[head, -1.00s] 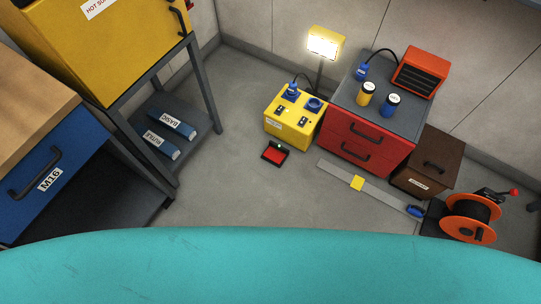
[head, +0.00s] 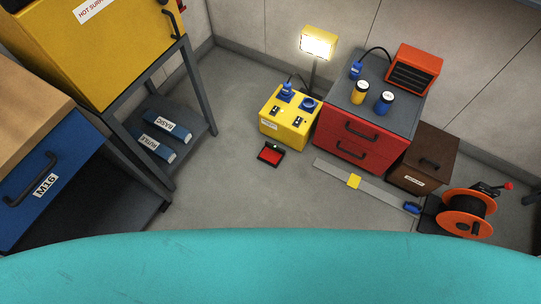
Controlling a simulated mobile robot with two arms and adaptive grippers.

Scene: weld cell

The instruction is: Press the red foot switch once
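The red foot switch (head: 270,154) lies on the grey floor in the head view, in front of the yellow power box. It has a red pedal in a dark housing, with a small green spot at its back edge. Nothing touches the pedal. Neither of my grippers shows in the view, so I cannot see whether they are open or shut.
A yellow power box (head: 287,130) with blue plugs stands behind the switch, beside a red drawer cabinet (head: 355,140). A flat grey bar (head: 375,189) lies to the right, near a cable reel (head: 466,214). A dark shelf frame stands left. Floor before the switch is clear.

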